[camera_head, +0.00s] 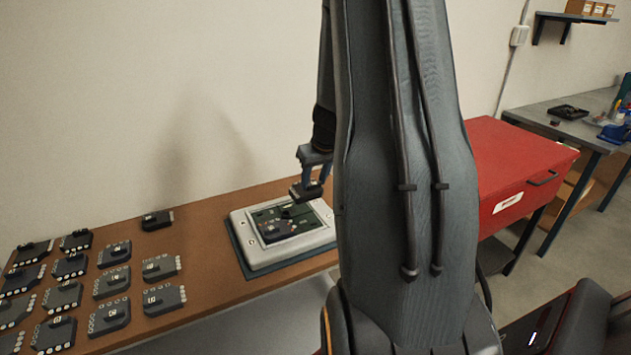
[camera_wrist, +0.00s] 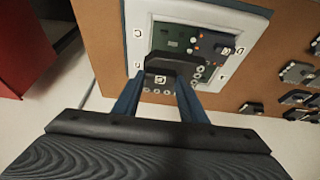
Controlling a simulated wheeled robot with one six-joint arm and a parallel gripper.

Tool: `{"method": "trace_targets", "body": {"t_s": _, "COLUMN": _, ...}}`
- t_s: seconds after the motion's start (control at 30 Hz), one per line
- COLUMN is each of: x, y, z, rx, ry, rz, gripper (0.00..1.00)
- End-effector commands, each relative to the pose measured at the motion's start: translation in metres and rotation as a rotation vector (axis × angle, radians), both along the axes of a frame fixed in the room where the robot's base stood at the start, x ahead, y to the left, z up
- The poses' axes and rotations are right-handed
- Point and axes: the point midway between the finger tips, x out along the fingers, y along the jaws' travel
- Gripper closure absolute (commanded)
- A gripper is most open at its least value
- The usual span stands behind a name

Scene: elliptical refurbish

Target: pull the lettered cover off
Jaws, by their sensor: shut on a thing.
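My gripper (camera_head: 309,186) is shut on a dark cover (camera_head: 301,192) above the right back part of the white-framed device (camera_head: 241,220). In the wrist view the cover (camera_wrist: 157,66) sits between the blue fingertips of my gripper (camera_wrist: 157,100). A small white lettered label shows on or just below it; I cannot read the letter. The cover looks raised off the device in the head view. Green circuit board (camera_head: 265,214) shows inside the frame. Another dark lettered piece (camera_head: 279,229) lies in the device's front part.
Several dark lettered pieces (camera_head: 109,315) lie in rows on the left of the brown table (camera_head: 200,262). One dark piece (camera_head: 157,219) lies apart at the back. A red cabinet (camera_head: 505,165) stands right of my arm. The wall is close behind the table.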

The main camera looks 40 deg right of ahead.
Motion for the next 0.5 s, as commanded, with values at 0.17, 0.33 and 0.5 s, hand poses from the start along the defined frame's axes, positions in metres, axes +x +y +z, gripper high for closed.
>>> {"method": "trace_targets", "body": {"t_s": 0.17, "x": -0.001, "y": 0.0, "z": 0.015, "rx": -0.001, "ry": 0.0, "rz": 0.002, "gripper": 1.0}}
{"method": "trace_targets", "body": {"t_s": 0.33, "x": 0.0, "y": 0.0, "z": 0.027, "rx": 0.0, "ry": -0.001, "rz": 0.001, "gripper": 1.0}}
{"method": "trace_targets", "body": {"t_s": 0.5, "x": 0.0, "y": 0.0, "z": 0.038, "rx": -0.001, "ry": -0.002, "rz": 0.002, "gripper": 1.0}}
